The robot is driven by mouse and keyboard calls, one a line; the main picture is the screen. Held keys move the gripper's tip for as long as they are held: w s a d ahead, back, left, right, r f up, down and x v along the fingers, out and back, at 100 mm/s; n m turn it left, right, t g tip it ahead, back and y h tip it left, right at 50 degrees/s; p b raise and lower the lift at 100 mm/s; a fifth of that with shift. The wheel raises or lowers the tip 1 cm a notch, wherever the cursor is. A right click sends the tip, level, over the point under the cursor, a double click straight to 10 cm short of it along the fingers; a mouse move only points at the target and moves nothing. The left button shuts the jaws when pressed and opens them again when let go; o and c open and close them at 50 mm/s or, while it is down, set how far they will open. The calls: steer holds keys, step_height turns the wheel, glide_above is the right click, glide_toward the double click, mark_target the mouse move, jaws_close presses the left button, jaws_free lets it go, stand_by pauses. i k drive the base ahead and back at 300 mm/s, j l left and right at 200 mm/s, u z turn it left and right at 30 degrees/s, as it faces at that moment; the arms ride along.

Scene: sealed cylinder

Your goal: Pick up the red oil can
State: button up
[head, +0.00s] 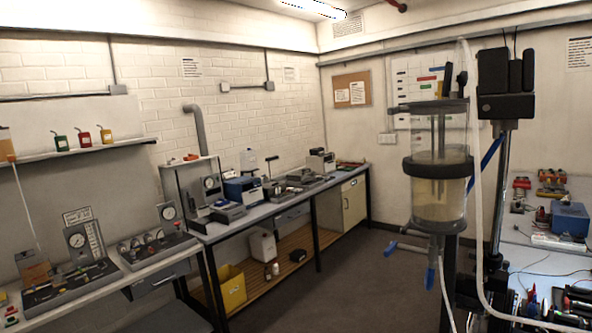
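The red oil can (84,139) is small, with a thin spout, and stands upright on a wall shelf (120,147) at the upper left. No fingers of my gripper can be made out in this view.
Below the shelf is a bench with gauges (77,240). A long workbench (240,225) runs along the back wall. A clear cylinder (438,195) on a stand, with hoses, fills the right foreground. Dark floor (375,270) lies open in the middle.

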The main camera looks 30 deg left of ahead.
mark_target(84, 138)
steer(key=u, duration=1.85)
steer(key=i+z, duration=0.1)
steer(key=i, duration=2.7)
steer(key=i+l+u, duration=0.15)
steer(key=i, duration=0.55)
steer(key=i+l+u, duration=0.15)
steer(key=i, duration=0.55)
